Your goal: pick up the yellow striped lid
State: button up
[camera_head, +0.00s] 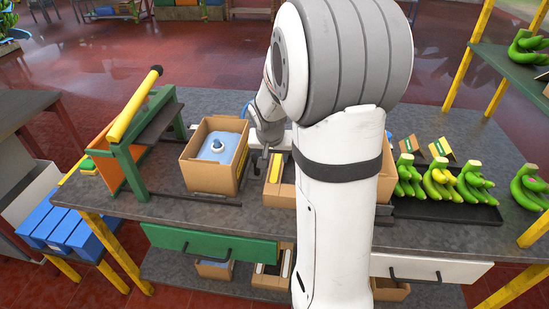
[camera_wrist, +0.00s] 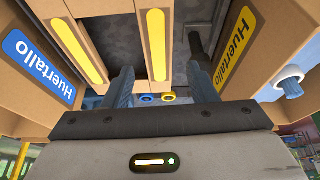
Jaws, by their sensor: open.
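Two cardboard flaps with yellow stripes show in the wrist view, one upright in the middle (camera_wrist: 156,45) and one slanting at the left (camera_wrist: 76,45). I cannot tell which one is the lid. A yellow-striped cardboard piece (camera_head: 276,168) also shows in the head view, on a narrow carton beside my arm. My gripper (camera_wrist: 161,70) is open, with the middle flap seen between its fingers and nothing visibly held. In the head view my gripper (camera_head: 265,148) is partly hidden by my arm, just above the narrow carton. Contact with the flap cannot be told.
A larger carton (camera_head: 208,176) with a blue, capped container (camera_head: 219,146) stands left of my gripper. A green frame with a yellow bar (camera_head: 135,105) is farther left. Bananas (camera_head: 442,183) lie on a dark tray at the right. Grey bench top (camera_head: 165,208) is bare in front.

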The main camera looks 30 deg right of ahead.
aim_at(276, 166)
jog(key=x, duration=0.4)
jog(key=shift+w+d, duration=0.35)
jog(key=shift+d, duration=0.1)
jog(key=shift+p+x, duration=0.35)
jog(key=shift+x, duration=2.6)
jog(key=shift+w, duration=0.2)
jog(key=shift+c, duration=0.3)
jog(key=shift+r, duration=0.1)
jog(key=c, duration=0.5)
